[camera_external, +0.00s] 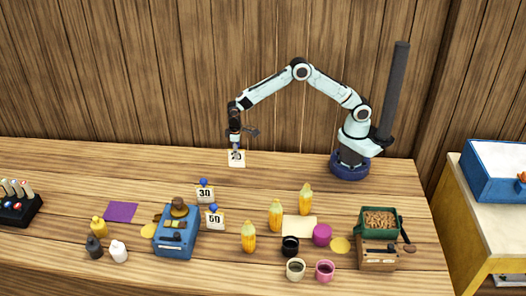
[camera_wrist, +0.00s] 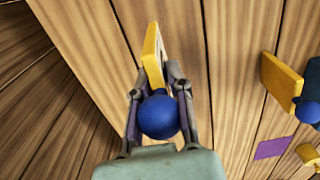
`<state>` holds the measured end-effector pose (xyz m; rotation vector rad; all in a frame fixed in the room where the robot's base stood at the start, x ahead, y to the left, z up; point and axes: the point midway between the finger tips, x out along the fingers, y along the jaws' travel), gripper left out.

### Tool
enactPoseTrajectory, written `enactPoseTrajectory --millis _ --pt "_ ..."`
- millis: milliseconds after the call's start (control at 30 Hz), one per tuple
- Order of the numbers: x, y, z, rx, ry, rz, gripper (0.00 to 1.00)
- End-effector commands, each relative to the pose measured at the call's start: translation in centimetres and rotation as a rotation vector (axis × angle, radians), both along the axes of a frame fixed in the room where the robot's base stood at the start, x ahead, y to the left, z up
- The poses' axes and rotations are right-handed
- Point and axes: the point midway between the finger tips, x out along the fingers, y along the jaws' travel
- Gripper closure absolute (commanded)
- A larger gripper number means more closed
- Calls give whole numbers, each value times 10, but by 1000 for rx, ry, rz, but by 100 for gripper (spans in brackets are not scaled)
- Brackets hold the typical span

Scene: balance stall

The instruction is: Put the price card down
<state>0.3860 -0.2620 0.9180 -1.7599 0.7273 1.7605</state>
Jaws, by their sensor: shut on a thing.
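The price card (camera_external: 236,160) is a small white card with a dark number, upright near the back of the table. My gripper (camera_external: 236,148) is right above it and shut on its blue knob. In the wrist view the round blue knob (camera_wrist: 158,117) sits between the fingers of my gripper (camera_wrist: 162,88), and the card's yellow edge (camera_wrist: 151,52) sticks out beyond them. Whether the card's lower edge touches the table or hangs just above it, I cannot tell. The number is partly hidden by the fingers.
Two more price cards, "30" (camera_external: 204,195) and "50" (camera_external: 215,221), stand in front beside a blue scale (camera_external: 176,236). Corn cobs (camera_external: 275,215), cups (camera_external: 295,268) and a green crate (camera_external: 362,229) stand to the right. A purple cloth (camera_external: 120,212) lies left. The table's back left is clear.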

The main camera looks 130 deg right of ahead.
Motion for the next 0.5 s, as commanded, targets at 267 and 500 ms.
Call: enactPoseTrajectory --millis 267,500 --pt "10 -7 -23 1 2 0 100" --pt "10 -7 -44 -1 -1 0 100"
